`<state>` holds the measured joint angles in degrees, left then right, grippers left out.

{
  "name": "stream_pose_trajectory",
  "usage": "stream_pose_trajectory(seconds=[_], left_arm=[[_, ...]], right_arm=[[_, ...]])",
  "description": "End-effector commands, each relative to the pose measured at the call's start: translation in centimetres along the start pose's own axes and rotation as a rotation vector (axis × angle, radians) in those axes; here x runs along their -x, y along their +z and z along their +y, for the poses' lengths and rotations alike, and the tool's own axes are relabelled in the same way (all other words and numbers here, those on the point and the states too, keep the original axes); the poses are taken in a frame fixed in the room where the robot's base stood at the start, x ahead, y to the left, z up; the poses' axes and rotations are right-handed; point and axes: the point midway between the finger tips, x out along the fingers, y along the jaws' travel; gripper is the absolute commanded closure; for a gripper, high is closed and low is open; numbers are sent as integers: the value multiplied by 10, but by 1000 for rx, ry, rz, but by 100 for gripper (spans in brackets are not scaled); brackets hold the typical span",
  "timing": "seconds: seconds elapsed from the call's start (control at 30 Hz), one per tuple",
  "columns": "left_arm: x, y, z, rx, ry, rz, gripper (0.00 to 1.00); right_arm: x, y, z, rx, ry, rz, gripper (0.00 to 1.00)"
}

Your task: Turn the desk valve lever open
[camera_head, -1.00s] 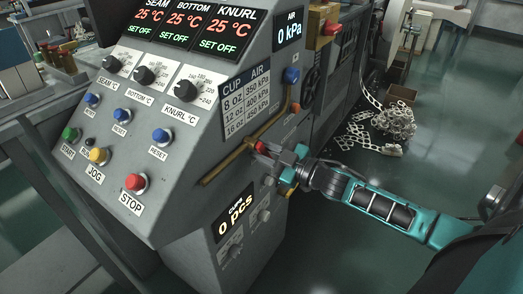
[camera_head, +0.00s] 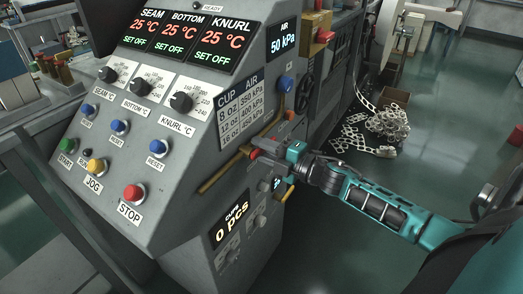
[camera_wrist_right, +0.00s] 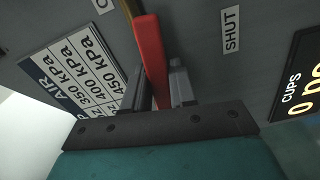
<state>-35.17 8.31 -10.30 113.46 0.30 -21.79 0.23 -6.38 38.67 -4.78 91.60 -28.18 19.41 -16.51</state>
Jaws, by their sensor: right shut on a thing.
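The red valve lever (camera_wrist_right: 152,55) runs between the two fingers of my right gripper (camera_wrist_right: 160,88) in the wrist view, and the fingers are shut on it. In the head view only a small red part of the lever (camera_head: 254,153) shows beside my right gripper (camera_head: 263,156), at the brass pipe (camera_head: 222,173) on the console's side. The SHUT label (camera_wrist_right: 231,30) is to the right of the lever in the wrist view. The air display (camera_head: 282,46) reads 50 kPa. My left gripper is out of view.
The sloped console front (camera_head: 140,170) carries knobs and buttons, including the red STOP button (camera_head: 133,193). The cups display (camera_head: 232,216) sits below my gripper. Open floor is at the right.

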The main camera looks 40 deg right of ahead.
Motion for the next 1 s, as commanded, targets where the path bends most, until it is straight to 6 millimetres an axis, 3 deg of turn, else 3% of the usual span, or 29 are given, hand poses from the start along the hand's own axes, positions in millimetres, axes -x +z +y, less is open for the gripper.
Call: stream_pose_trajectory(seconds=[0.33, 0.87, 0.9, 1.0], left_arm=[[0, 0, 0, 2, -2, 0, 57], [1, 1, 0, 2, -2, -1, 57], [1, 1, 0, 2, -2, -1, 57], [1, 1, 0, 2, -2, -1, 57]], right_arm=[[0, -1, 4, 142, -1, 0, 100], [0, -1, 5, 169, -1, 1, 100], [0, -1, 5, 169, -1, 1, 73], [0, -1, 5, 168, -1, 1, 64]])
